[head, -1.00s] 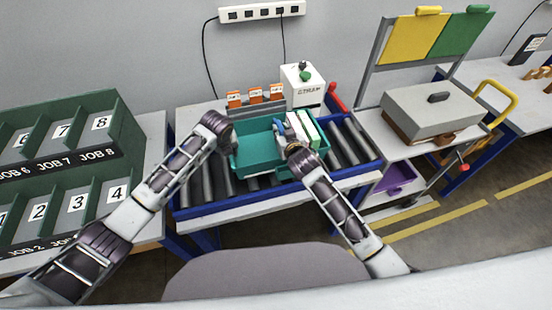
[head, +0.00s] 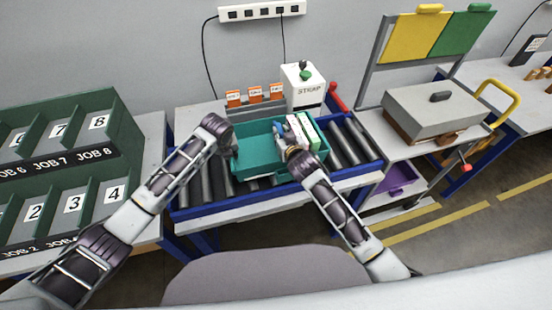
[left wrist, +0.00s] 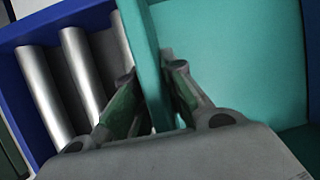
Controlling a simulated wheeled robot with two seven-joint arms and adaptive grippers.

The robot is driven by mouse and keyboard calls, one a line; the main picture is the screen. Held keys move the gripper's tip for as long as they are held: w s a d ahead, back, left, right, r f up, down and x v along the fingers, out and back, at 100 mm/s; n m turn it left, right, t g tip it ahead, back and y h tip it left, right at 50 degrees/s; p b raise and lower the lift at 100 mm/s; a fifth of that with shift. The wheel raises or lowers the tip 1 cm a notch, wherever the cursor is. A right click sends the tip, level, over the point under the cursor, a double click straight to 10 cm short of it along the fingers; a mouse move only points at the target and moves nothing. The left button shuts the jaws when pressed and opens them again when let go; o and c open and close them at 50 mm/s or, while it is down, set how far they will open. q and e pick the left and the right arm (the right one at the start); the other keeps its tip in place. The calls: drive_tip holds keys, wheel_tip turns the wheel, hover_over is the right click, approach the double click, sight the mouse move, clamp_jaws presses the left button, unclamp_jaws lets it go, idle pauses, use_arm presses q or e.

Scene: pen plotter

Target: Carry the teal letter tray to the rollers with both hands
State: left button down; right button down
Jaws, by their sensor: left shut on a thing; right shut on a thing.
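The teal letter tray (head: 256,155) is at the rollers (head: 345,140), over the middle of the roller bed. White and green upright items (head: 302,130) stand in its right part. My left gripper (head: 230,140) is at the tray's left wall. In the left wrist view its two fingers (left wrist: 158,95) are on either side of the teal wall, shut on it. My right gripper (head: 283,143) is at the tray's right part, shut on it; its fingertips are partly hidden. I cannot tell whether the tray's underside touches the rollers.
A white box marked STRAP (head: 303,88) and orange labels (head: 255,94) stand behind the rollers. A green numbered job rack (head: 75,165) is at the left. A cart with a grey press-like box (head: 434,108) is at the right. Rollers to the tray's right are bare.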

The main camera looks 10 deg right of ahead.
use_arm(q)
drive_tip(key=shift+a+f+b, duration=0.1)
drive_tip(key=shift+f+b, duration=0.55)
drive_tip(key=shift+f, duration=0.1)
use_arm(e)
drive_tip(key=shift+f, duration=0.45)
use_arm(q)
drive_tip(key=c, duration=1.9)
unclamp_jaws()
use_arm(e)
drive_tip(key=c, duration=1.7)
unclamp_jaws()
drive_tip(key=shift+f, duration=0.1)
use_arm(q)
drive_tip(key=o, duration=0.4)
use_arm(e)
drive_tip(key=o, duration=0.4)
drive_tip(key=shift+f, duration=0.1)
use_arm(q)
drive_tip(key=shift+r, duration=0.15)
drive_tip(key=v, duration=1.1)
drive_tip(key=shift+s+r, duration=0.25)
drive_tip(key=shift+r, duration=0.1)
use_arm(e)
drive_tip(key=shift+s, duration=0.15)
drive_tip(key=shift+v, duration=5.85)
